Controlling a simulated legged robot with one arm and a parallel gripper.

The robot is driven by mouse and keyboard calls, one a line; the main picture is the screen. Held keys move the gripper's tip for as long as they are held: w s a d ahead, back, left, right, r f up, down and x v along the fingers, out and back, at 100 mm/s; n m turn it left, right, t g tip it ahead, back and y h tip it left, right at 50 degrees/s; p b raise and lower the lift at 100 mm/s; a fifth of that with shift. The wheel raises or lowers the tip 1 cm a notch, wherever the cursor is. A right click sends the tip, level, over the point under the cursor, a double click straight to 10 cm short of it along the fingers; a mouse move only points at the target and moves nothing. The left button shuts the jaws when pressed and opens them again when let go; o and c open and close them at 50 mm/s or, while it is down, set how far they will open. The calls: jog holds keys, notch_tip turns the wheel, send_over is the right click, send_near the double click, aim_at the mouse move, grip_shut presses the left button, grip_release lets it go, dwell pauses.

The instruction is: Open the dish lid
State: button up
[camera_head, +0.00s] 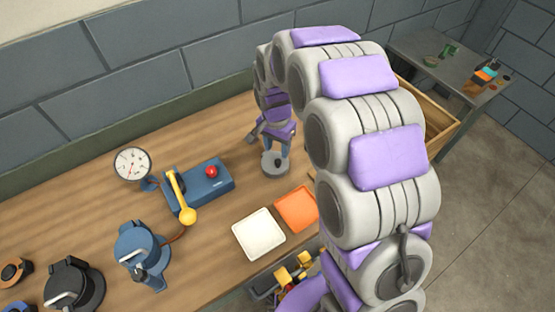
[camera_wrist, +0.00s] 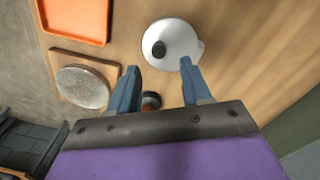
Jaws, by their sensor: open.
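The dish is a small round grey-white vessel (camera_head: 275,168) on the wooden table, beneath my gripper (camera_head: 277,148). In the wrist view its pale round lid (camera_wrist: 180,38) carries a dark knob, off-centre to the left. My gripper also shows in the wrist view (camera_wrist: 159,66), with two blue fingers apart and nothing between the tips. The fingertips are at the lid's near edge in that picture, with the knob above the gap between them. I cannot tell whether they touch the lid. The lid looks closed on the dish.
An orange tray (camera_head: 297,209) and a white tray (camera_head: 259,234) lie in front of the dish. A blue box with a red button (camera_head: 222,176), a yellow-knobbed lever (camera_head: 187,215) and a gauge (camera_head: 132,164) stand left. A grey disc (camera_wrist: 83,88) lies on a wooden board.

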aim_at(278, 160)
notch_tip(278, 160, down, 6)
jog(key=shift+f+b, duration=0.1)
jog(key=shift+b, duration=0.45)
jog(key=shift+d, duration=0.1)
grip_shut()
dwell(0.3)
